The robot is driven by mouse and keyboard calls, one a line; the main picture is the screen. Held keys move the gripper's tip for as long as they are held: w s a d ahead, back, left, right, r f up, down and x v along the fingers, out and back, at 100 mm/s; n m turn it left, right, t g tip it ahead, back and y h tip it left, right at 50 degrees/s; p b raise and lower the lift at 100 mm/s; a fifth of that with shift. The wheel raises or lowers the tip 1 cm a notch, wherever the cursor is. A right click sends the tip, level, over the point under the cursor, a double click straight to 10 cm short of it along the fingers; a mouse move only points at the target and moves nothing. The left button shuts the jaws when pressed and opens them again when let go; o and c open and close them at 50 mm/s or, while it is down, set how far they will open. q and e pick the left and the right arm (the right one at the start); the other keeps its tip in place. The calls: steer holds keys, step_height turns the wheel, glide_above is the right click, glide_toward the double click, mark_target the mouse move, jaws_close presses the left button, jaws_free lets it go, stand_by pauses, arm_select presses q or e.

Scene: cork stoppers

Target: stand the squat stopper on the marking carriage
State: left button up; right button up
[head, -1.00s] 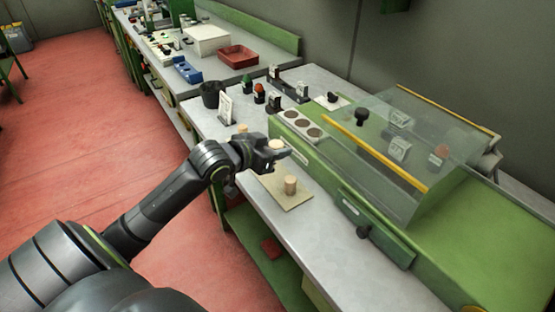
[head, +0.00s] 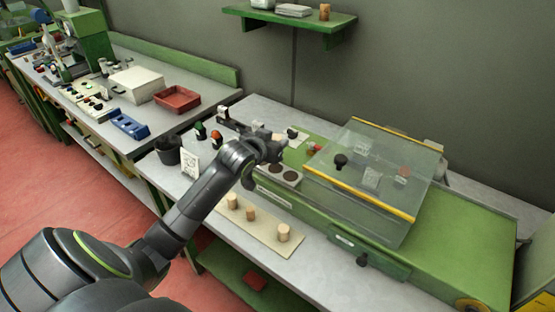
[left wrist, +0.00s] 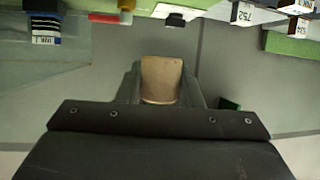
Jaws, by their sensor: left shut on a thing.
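My left gripper (head: 272,150) is shut on a tan cork stopper (left wrist: 161,80), which shows between its fingers in the left wrist view. In the head view this gripper is raised over the left end of the green machine (head: 464,235). Below it is a pale block (head: 283,180) with dark round spots, partly hidden by the gripper; I cannot tell for sure whether it is the marking carriage. Three other cork stoppers, left (head: 232,200), middle (head: 250,213) and right (head: 283,232), stand on a tan board (head: 262,233). My right gripper is out of view.
A clear cover (head: 378,175) with yellow edges stands over the machine, just right of my gripper. A black cup (head: 167,150) and a white card (head: 191,164) stand at left. Small stamps (head: 216,138) stand behind the arm. A red tray (head: 177,99) sits on the farther bench.

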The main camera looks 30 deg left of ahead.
mark_target(275, 169)
arm_select(q)
step_height(275, 169, down, 4)
steer(key=shift+d+r, duration=0.15)
steer(key=shift+f+p, duration=0.3)
steer(key=shift+f, duration=1.7)
steer(key=o, duration=0.9)
steer(key=shift+o, duration=0.2)
steer(key=shift+r, duration=0.15)
steer(key=shift+s+r, duration=0.1)
steer(key=shift+s, duration=0.1)
steer(key=a+v, duration=0.1)
steer(key=v, duration=1)
steer(key=shift+s+d+b, duration=0.3)
steer(key=shift+d+b, duration=0.1)
steer(key=shift+r, duration=0.1)
